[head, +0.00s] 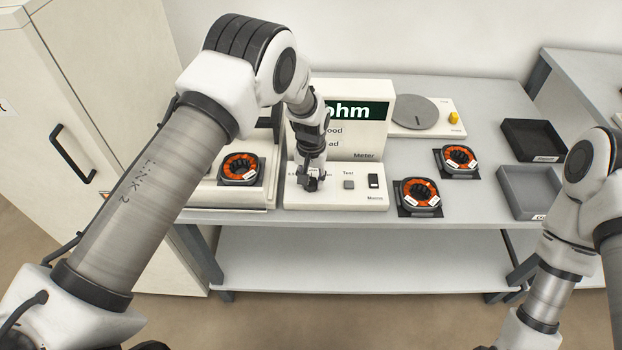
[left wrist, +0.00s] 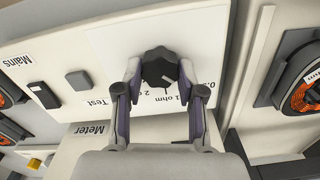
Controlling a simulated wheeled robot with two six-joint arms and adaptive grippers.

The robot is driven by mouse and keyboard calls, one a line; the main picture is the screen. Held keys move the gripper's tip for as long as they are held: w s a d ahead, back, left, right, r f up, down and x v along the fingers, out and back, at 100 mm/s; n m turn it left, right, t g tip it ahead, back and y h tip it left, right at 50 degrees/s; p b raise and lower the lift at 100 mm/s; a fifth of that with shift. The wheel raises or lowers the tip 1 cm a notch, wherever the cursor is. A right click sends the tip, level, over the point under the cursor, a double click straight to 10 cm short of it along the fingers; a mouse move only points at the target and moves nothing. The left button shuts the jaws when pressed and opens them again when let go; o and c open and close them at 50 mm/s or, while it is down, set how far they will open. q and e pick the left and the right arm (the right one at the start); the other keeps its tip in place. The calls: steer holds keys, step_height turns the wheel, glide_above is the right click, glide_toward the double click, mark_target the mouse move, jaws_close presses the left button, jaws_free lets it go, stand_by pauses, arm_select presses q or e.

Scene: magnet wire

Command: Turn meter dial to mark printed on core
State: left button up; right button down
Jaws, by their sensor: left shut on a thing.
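The meter (head: 336,148) is a white unit with a green "ohm" panel and a low front panel (head: 340,200). Its black lobed dial (left wrist: 160,66) shows in the left wrist view, with printed values including "1 ohm" around it. A light pointer line shows on the dial, slanting; I cannot tell exactly which value it meets. My left gripper (head: 311,183) is shut on the dial, one finger on each side. An orange core (head: 240,168) sits in the fixture left of the meter panel; its printed mark is too small to read. My right gripper is out of view.
Test button (head: 349,185) and Mains switch (head: 373,181) are right of the dial. Two more orange cores (head: 418,193) (head: 459,160) lie on the bench to the right. Black (head: 533,139) and grey (head: 529,192) trays and a round disc plate (head: 415,112) stand further right.

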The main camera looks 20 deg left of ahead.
mark_target(312, 181)
arm_select(q)
steer(key=shift+f, duration=0.15)
steer(key=o, duration=1)
steer(key=shift+o, duration=0.7)
steer(key=shift+w, duration=0.1)
step_height(312, 181, up, 12)
